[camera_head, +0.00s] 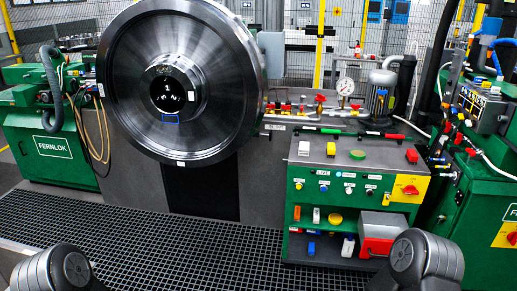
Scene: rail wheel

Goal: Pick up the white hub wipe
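I cannot tell for sure which thing is the white hub wipe. A small white block (304,148) sits on the left of the green cart's top, and a white piece (348,246) stands on its lower shelf. The large steel rail wheel (215,80) stands upright at the left, with a dark hub centre (167,92) and a small blue outlined mark (171,119) below it. Neither gripper shows; only grey links of my arms appear at the bottom left and bottom right.
Green machines flank the scene. Dark floor grating (130,240) lies clear in front.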

